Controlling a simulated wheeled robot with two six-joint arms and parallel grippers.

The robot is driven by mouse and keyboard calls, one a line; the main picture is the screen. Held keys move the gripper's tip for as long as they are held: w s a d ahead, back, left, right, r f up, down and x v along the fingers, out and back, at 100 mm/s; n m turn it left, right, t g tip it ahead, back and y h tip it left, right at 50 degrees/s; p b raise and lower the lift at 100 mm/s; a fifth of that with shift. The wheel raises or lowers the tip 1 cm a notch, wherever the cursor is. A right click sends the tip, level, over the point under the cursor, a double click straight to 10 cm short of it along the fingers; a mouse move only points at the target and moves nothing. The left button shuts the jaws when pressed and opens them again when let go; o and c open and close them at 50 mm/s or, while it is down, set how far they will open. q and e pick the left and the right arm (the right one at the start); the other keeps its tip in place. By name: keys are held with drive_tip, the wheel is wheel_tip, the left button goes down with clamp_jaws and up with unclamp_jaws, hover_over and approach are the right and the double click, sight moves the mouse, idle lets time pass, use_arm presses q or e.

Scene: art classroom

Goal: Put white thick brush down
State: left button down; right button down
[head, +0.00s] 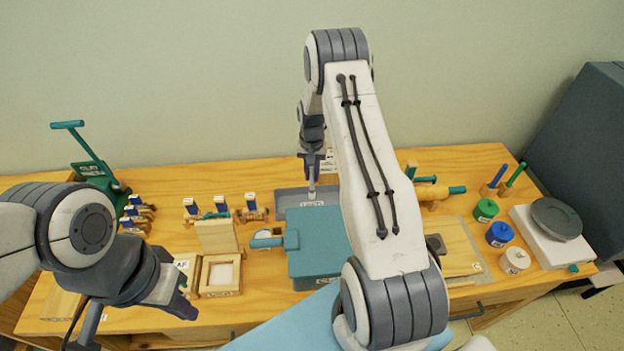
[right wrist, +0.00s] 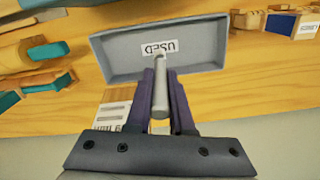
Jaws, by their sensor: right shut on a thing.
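My right gripper (head: 312,165) is over the back of the table, pointing down, and shut on the white thick brush. In the right wrist view the brush (right wrist: 160,95) is a pale rod between the purple fingers (right wrist: 161,100). Its far end overlaps the grey tray (right wrist: 113,62) labelled USED; I cannot tell whether it touches the tray floor. In the head view the tray (head: 282,203) lies below this gripper, partly hidden by the teal box and my arm. My left gripper (head: 184,303) is over the table's front left; its finger gap is unclear.
A teal box (head: 318,252) stands in front of the tray. Small wooden frames (head: 220,275) and several blue-topped items lie to the left. Green (head: 486,210), blue (head: 499,234) and white jars stand at right, beside a scale (head: 556,220). A green press (head: 95,165) is at back left.

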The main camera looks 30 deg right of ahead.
sight(312, 189)
wheel_tip(312, 189, down, 3)
drive_tip(key=shift+f+p, duration=0.15)
drive_tip(key=shift+p, duration=0.7)
drive_tip(key=shift+f, duration=0.3)
drive_tip(key=shift+f, duration=0.15)
drive_tip(key=c, duration=0.8)
unclamp_jaws()
